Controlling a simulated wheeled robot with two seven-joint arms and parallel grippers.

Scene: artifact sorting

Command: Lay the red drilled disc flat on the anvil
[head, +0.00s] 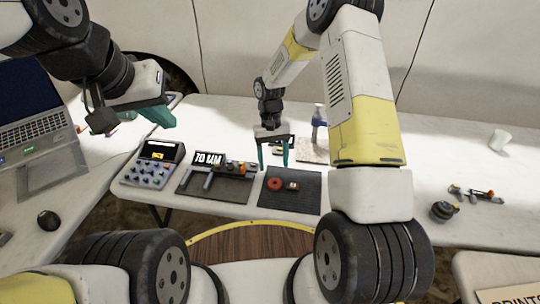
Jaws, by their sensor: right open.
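The red drilled disc (274,184) lies on a black mat (305,201) on the white table, beside a small brown and metal piece (292,186). My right gripper (273,167) is open, its teal fingers pointing down just behind the disc in the picture; its height above the mat is hard to judge. My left gripper (158,113) is raised at the upper left, far from the disc; its finger opening is not clear. I cannot tell for certain which part is the anvil. An upright blue and grey stand (318,123) on a pale plate (312,150) stands behind the mat.
Left of the mat are a dark tray (232,190) with a grey frame, a "70 UM" sign (208,158) and a button box (151,168). A laptop (38,130) stands far left. Small tools (476,193) lie far right.

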